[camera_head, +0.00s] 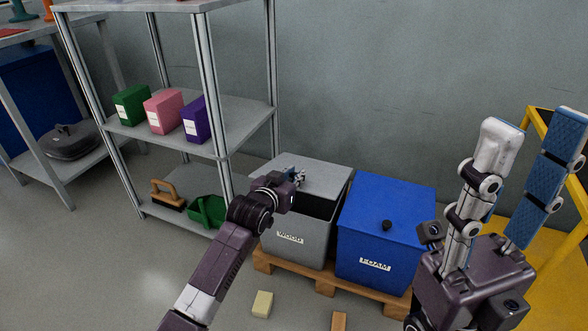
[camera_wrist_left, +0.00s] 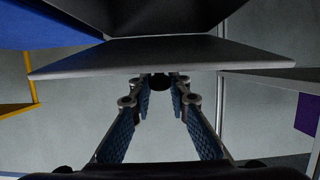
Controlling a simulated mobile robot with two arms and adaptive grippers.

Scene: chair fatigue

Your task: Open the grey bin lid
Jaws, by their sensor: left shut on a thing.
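The grey bin (camera_head: 285,240), labelled WOOD, stands on a wooden pallet. Its grey lid (camera_head: 328,172) is off the front part of the opening, and the dark inside shows in front of it. My left gripper (camera_head: 298,176) is over the lid, shut on its dark knob. In the left wrist view the knob (camera_wrist_left: 160,82) sits between the fingertips, with the lid's grey edge (camera_wrist_left: 120,62) just above it. The forearm hides part of the bin. My right gripper (camera_head: 530,135) is open and empty, fingers pointing up, at the right.
A blue FOAM bin (camera_head: 375,240) with a closed lid stands close to the right on the same pallet (camera_head: 350,290). A metal shelf (camera_head: 245,125) with coloured boxes stands to the left. Small blocks (camera_head: 262,304) lie on the floor in front. A yellow frame (camera_head: 560,265) is at right.

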